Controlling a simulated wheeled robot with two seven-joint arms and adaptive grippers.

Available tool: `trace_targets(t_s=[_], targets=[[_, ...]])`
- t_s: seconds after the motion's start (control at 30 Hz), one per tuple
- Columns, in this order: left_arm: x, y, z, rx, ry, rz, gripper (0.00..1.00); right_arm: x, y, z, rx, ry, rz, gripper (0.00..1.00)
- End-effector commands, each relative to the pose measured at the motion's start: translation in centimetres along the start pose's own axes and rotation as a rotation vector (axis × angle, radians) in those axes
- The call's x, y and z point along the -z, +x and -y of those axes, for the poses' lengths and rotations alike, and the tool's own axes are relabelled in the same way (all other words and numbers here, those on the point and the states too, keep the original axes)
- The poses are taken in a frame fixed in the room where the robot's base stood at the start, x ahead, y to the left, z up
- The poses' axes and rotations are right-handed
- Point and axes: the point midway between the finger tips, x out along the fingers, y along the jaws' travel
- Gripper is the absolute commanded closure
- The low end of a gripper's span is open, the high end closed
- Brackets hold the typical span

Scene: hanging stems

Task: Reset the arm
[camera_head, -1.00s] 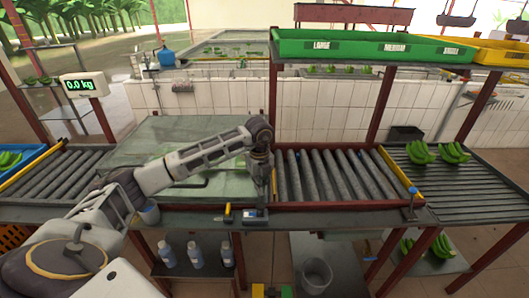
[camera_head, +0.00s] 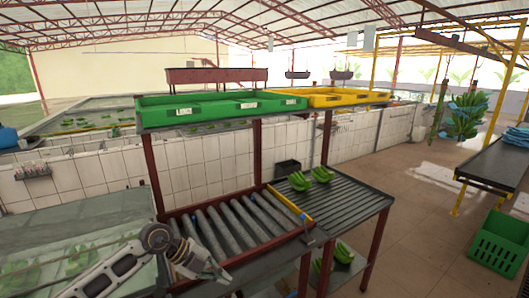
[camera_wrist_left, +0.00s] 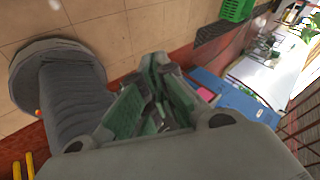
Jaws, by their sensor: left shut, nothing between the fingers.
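My left arm comes in from the lower left in the head view. Its gripper (camera_head: 218,276) points down and right, beside the near left end of the roller conveyor (camera_head: 235,228). In the left wrist view the greenish fingers of this gripper (camera_wrist_left: 155,100) are closed together with nothing between them. My right gripper is in neither view.
Green bananas (camera_head: 300,181) lie on the slatted table (camera_head: 345,205) right of the rollers. A green tray (camera_head: 215,108) and a yellow tray (camera_head: 335,97) sit on the shelf above. A green crate (camera_head: 497,246) stands on open floor at right.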

Motion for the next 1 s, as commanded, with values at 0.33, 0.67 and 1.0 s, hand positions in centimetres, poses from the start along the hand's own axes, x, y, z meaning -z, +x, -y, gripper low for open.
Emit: trace_targets(t_s=[0.33, 0.67, 1.0], targets=[[7.3, 1.4, 6.5, 0.388, 0.037, -0.201, 1.0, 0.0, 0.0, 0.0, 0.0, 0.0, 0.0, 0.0], [11.0, -1.1, 11.7, 0.763, -0.031, -0.292, 1.0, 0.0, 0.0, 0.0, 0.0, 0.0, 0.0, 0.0], [10.7, -5.4, 14.6, 1.111, -0.206, -0.278, 1.0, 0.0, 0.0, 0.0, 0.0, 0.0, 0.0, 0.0]])
